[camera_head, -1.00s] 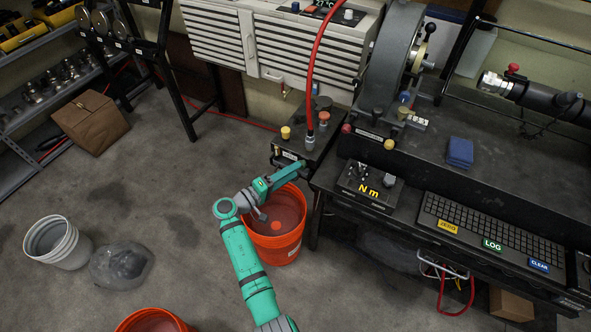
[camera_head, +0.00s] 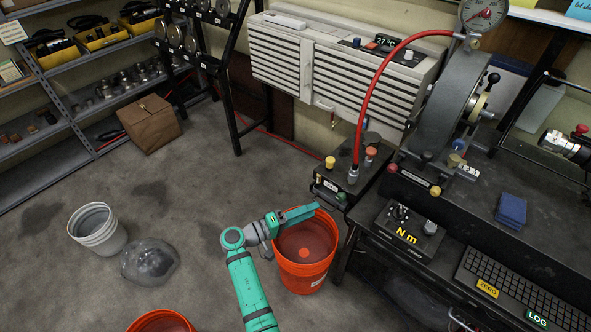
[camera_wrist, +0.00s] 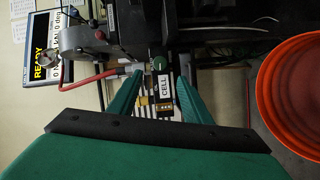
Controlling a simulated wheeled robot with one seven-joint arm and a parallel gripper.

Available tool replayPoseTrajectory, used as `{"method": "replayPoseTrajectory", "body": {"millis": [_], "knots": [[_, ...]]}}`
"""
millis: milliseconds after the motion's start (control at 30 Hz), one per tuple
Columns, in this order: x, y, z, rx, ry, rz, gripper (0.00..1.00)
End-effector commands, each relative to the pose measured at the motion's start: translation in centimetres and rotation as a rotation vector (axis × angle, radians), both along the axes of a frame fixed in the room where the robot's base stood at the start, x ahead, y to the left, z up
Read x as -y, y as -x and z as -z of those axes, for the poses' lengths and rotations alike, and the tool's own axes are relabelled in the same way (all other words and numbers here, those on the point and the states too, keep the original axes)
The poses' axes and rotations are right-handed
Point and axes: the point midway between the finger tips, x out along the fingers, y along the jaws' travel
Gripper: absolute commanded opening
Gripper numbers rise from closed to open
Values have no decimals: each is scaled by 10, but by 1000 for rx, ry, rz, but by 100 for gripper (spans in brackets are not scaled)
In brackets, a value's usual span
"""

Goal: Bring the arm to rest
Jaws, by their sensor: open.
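My arm is teal, rising from the bottom edge of the head view to a bent elbow. My gripper (camera_head: 314,207) points right, in front of the far rim of an orange bucket (camera_head: 305,275) in the picture. In the wrist view my gripper (camera_wrist: 158,88) has its two teal fingers apart. No object shows held between them. Beyond the fingers are a CELL label (camera_wrist: 163,87) and a green knob (camera_wrist: 159,62). I cannot tell the distance to them.
The bench with the Nm box (camera_head: 405,232) and keyboard (camera_head: 530,290) stands on the right. A white bucket (camera_head: 98,230), a clear bag (camera_head: 150,263) and a second orange bucket (camera_head: 162,322) are on the floor left. Open floor lies behind them.

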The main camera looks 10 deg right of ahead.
Motion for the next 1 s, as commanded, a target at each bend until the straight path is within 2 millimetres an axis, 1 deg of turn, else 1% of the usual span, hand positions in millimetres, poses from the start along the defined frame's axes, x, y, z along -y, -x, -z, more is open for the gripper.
{"method": "replayPoseTrajectory", "body": {"millis": [133,200,267,367,500,600,700,800,867,900,967,1000], "knots": [[0,0,1,0,-1,0,44],[0,2,5,-6,-8,-9,44],[-1,7,15,-16,-25,-26,44],[-5,19,44,-39,-80,-84,44],[-18,47,98,-74,-197,-200,44],[-31,70,132,-88,-286,-284,44],[-46,96,160,-91,-373,-363,44],[-62,124,182,-84,-461,-438,44],[-73,140,191,-74,-513,-481,44],[-80,152,197,-67,-547,-509,44],[-91,169,202,-53,-596,-549,44],[-97,181,205,-41,-629,-574,44]]}}
